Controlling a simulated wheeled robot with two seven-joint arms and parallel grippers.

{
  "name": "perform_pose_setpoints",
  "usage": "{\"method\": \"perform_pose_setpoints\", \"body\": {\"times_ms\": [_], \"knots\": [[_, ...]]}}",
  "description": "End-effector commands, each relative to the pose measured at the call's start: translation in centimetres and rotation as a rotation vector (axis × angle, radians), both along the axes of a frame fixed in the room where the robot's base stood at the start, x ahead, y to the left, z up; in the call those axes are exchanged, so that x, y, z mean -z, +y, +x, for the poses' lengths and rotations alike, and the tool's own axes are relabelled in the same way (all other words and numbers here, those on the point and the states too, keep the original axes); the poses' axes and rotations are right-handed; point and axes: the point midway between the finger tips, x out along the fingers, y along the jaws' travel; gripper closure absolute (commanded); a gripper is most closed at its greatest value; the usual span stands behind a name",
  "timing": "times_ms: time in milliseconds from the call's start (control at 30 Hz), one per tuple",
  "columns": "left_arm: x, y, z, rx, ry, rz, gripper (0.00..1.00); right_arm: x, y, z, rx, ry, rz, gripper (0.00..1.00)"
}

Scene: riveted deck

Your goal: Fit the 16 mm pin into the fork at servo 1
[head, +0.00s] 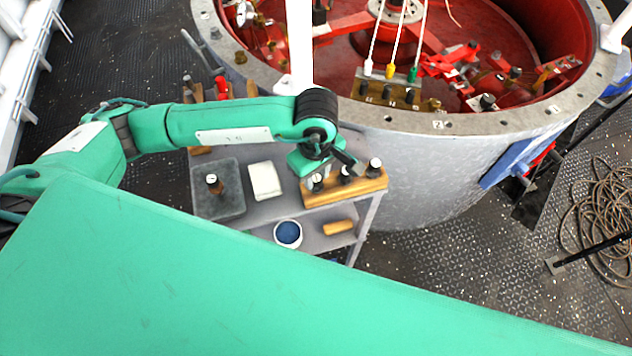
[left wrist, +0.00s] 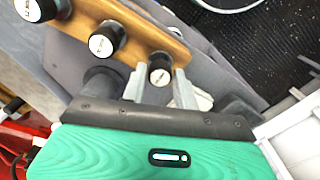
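A wooden rack (head: 345,194) on the grey cart holds three upright black pins with white-marked caps; it also shows in the left wrist view (left wrist: 140,28). The cap markings are too small to read surely, so I cannot tell which is the 16 mm pin. My left gripper (left wrist: 160,88) is open, its pale fingers on either side of the end pin (left wrist: 160,70), with gaps visible. In the head view my left gripper (head: 335,160) is over the rack. Red linkages (head: 450,65) show inside the drum; I cannot tell which fork is at servo 1. My right gripper is not in view.
The cart (head: 275,208) also bears a dark tray (head: 225,200) with one pin standing on it, and a pale pad (head: 265,180). A blue-filled cup (head: 288,234) and a wooden piece (head: 338,227) are lower. The drum rim (head: 480,122) rises beside the rack. A hose coil (head: 600,205) lies right.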

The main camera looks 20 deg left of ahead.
Motion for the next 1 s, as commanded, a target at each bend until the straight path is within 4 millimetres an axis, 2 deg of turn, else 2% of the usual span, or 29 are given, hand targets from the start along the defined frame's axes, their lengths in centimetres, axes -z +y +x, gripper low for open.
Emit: {"method": "perform_pose_setpoints", "body": {"times_ms": [33, 100, 133, 367, 1000], "knots": [[0.0, 0.0, 0.0, 0.000, 0.000, 0.000, 0.80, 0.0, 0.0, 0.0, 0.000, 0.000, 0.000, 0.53], [0.0, 0.0, 0.0, 0.000, 0.000, 0.000, 0.94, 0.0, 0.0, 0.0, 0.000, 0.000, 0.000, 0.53], [0.0, 0.0, 0.0, 0.000, 0.000, 0.000, 0.98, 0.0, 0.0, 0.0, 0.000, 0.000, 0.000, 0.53], [-0.3, 0.0, 0.0, 0.000, -0.001, -0.001, 0.98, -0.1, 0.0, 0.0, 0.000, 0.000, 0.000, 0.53], [-2.5, 0.0, 0.0, -0.001, -0.001, -0.001, 0.98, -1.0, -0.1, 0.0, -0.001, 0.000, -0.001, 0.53]]}}
